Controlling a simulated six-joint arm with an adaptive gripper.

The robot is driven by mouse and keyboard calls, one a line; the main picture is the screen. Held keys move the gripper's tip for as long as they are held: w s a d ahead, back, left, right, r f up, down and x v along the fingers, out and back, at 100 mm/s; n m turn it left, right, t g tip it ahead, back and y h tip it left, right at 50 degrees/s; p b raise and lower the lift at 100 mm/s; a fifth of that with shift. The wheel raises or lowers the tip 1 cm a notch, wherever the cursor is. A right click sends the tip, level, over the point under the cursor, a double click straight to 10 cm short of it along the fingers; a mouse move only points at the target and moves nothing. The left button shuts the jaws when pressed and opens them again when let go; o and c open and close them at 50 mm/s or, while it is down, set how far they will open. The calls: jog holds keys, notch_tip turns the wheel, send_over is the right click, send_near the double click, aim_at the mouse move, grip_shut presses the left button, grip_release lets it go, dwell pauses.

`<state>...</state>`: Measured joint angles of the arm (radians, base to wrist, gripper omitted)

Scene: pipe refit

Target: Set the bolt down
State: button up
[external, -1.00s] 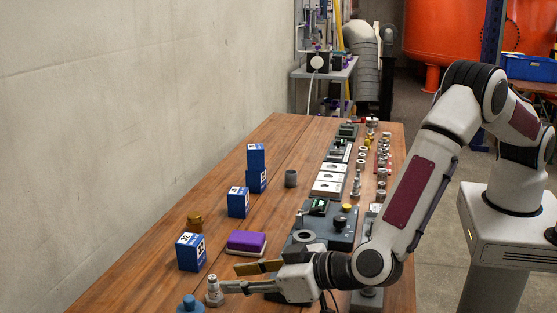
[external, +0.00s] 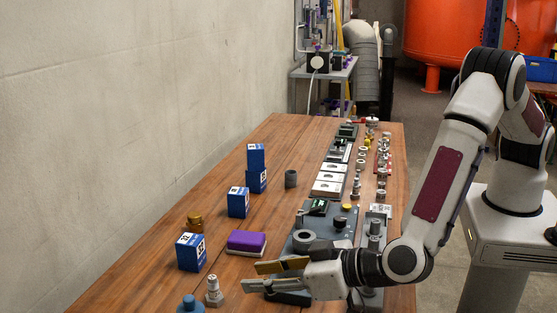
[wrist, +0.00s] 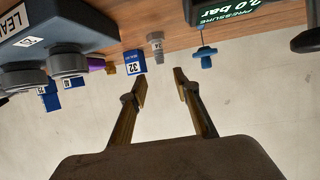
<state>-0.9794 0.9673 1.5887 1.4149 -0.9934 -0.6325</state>
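The bolt (external: 213,291), a small grey fitting with a wide base, stands upright on the wooden table (external: 140,278) near the front. In the wrist view the bolt (wrist: 156,45) lies just beyond the fingertips, with a small number label on it. My gripper (external: 252,277) is open and empty to the right of the bolt, with a gap between them. The wrist view also shows my gripper's fingers (wrist: 161,84) spread with nothing between them.
A blue fitting (external: 190,304) stands close to the left of the bolt. A numbered blue box (external: 191,252), a brass piece (external: 195,222) and a purple-topped block (external: 246,242) stand behind it. A grey fixture panel (external: 337,232) lies behind my gripper. The table's left side is clear.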

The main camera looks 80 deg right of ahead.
dwell(0.3)
jog(key=w+d+r+n+g+y, duration=0.1)
jog(key=w+d+r+y, duration=0.1)
jog(key=r, duration=0.6)
jog(key=w+d+r+y, duration=0.2)
jog(key=w+d+r, duration=0.1)
jog(key=r, duration=0.5)
jog(key=s+d+r+n+g+y, duration=0.1)
jog(key=s+d+r, duration=0.2)
jog(key=d+r, duration=0.2)
jog(key=s+d+r+g+y, duration=0.1)
jog(key=s+d+r+y, duration=0.15)
jog(key=d+r, duration=0.25)
jog(key=s+d+r+n+g+h, duration=0.1)
jog(key=s+d+r+g+h, duration=0.15)
jog(key=s+d, duration=1.05)
jog(key=s+d+f+g+h, duration=0.1)
jog(key=s+d+f, duration=0.2)
jog(key=s+d, duration=0.5)
jog(key=s+d+f+m+g+h, duration=0.1)
jog(key=s+d+f+h, duration=0.1)
jog(key=s+d, duration=0.5)
jog(key=s+f, duration=0.1)
jog(key=s, duration=0.4)
jog(key=shift+d, duration=0.35)
